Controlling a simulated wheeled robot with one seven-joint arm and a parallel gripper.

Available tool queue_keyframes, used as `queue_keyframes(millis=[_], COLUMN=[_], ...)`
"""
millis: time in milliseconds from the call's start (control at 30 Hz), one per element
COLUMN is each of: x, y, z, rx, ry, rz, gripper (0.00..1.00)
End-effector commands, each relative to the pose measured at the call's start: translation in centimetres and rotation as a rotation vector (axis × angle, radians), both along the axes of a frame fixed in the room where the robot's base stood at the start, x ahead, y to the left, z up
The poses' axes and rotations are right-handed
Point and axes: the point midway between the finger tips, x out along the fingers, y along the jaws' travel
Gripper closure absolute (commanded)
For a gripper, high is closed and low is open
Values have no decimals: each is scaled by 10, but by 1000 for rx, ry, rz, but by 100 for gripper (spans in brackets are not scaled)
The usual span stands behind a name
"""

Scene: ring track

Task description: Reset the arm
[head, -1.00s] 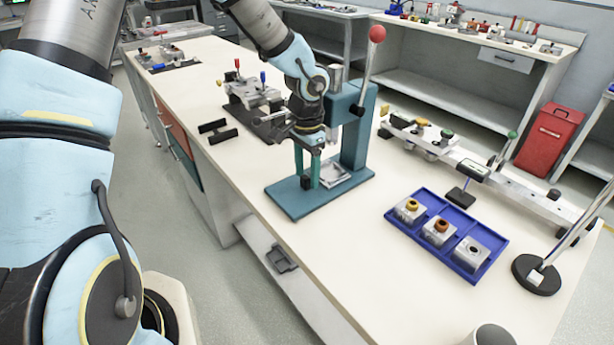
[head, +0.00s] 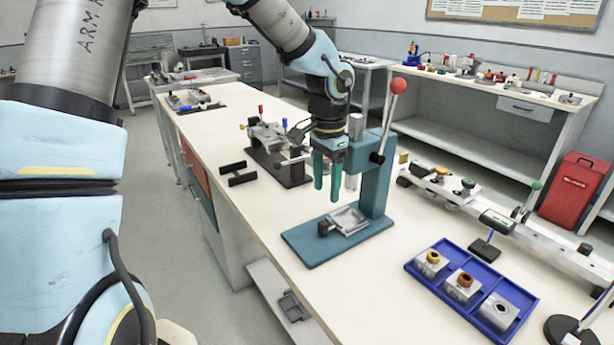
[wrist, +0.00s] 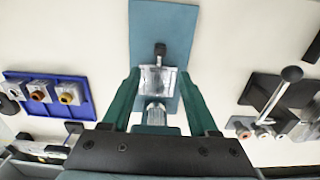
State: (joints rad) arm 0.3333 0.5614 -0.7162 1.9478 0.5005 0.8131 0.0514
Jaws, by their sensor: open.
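My gripper (head: 327,178) is open and empty in the head view, with its green fingers pointing down. It hangs above the teal base of a bench press (head: 338,240), in front of and left of the press column. In the wrist view the two fingers (wrist: 160,100) stand apart on either side of a silver fixture (wrist: 157,80) on the press base. The fixture also shows in the head view (head: 346,221), below the fingertips and apart from them. The press has a lever with a red ball (head: 398,86).
A blue tray (head: 449,300) with several metal blocks lies at the right of the press. A rail with clamps (head: 545,248) runs behind it. A vise-like device (head: 270,136) and a black bracket (head: 238,173) stand left of the press. The bench front edge is mostly clear.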

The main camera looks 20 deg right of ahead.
Motion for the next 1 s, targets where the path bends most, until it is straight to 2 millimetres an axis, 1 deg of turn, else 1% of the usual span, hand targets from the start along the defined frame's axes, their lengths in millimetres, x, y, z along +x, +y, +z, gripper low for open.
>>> queue_keyframes(millis=[167, 267, 367, 400, 467, 500, 567, 600, 700, 800, 833, 900, 1000], x=[1, 7, 19, 25, 31, 32, 32, 29, 18, 6, 2, -3, -6], y=[3, 21, 65, 91, 133, 162, 203, 228, 281, 317, 325, 336, 341], z=[0, -1, -1, -1, 1, 2, 5, 7, 12, 16, 16, 17, 17], rx=[2, 12, 28, 33, 34, 31, 19, 8, -30, -70, -77, -93, -103], ry=[-1, -6, -14, -19, -29, -35, -47, -55, -75, -94, -96, -103, -106], rz=[7, 55, 183, 260, 397, 496, 646, 744, 972, 1147, 1186, 1247, 1282], gripper=[40, 40, 40, 40, 40, 40, 40, 40, 40, 40, 40, 40, 40])
